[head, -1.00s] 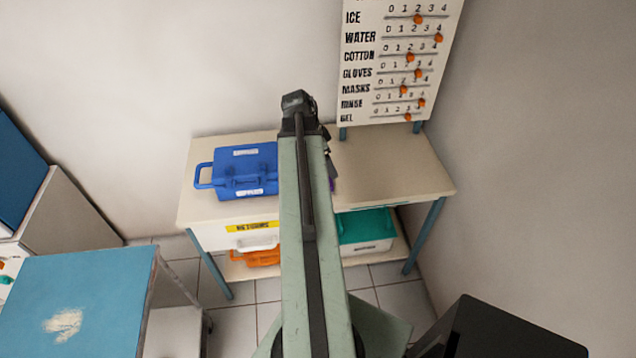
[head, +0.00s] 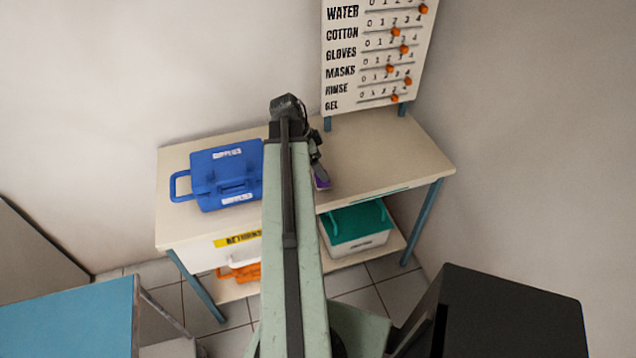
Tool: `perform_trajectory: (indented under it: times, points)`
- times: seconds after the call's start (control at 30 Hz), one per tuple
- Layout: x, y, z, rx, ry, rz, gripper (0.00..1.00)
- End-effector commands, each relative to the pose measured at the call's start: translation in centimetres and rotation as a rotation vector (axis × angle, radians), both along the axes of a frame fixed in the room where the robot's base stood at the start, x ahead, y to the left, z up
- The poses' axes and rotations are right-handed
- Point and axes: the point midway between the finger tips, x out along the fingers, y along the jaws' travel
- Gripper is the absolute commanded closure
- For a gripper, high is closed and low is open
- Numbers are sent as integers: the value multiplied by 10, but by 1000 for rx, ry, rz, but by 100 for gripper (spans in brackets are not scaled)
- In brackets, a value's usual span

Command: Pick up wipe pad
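No wipe pad can be made out in the head view; my arm covers part of the table. A small purple thing (head: 322,183) shows at the right side of my arm, by my gripper; I cannot tell what it is. My gripper (head: 318,165) is mostly hidden behind the end of my arm, over the middle of the beige table (head: 380,145). Its fingers are too small and covered to tell open from shut.
A blue case (head: 225,175) lies on the table's left part. Below are a teal-and-white bin (head: 358,240) and an orange bin (head: 246,273). A sign board with sliders (head: 375,60) stands behind. A blue-topped cart (head: 70,318) is at lower left. The table's right part is clear.

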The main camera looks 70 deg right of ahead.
Motion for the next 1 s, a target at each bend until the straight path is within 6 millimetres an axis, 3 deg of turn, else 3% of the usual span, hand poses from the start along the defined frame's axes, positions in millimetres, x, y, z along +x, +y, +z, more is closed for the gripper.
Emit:
perform_trajectory:
  times: [0.07,0.27,0.53,0.8,0.87,1.0]
  points:
    - [-1,-1,-16,0,0,4,15]
    - [1,0,-19,0,0,11,15]
    - [-8,-5,-63,0,0,11,15]
    - [-11,-7,-63,0,0,14,15]
    - [-11,-7,-63,0,0,14,28]
    - [-10,-7,-63,0,0,14,67]
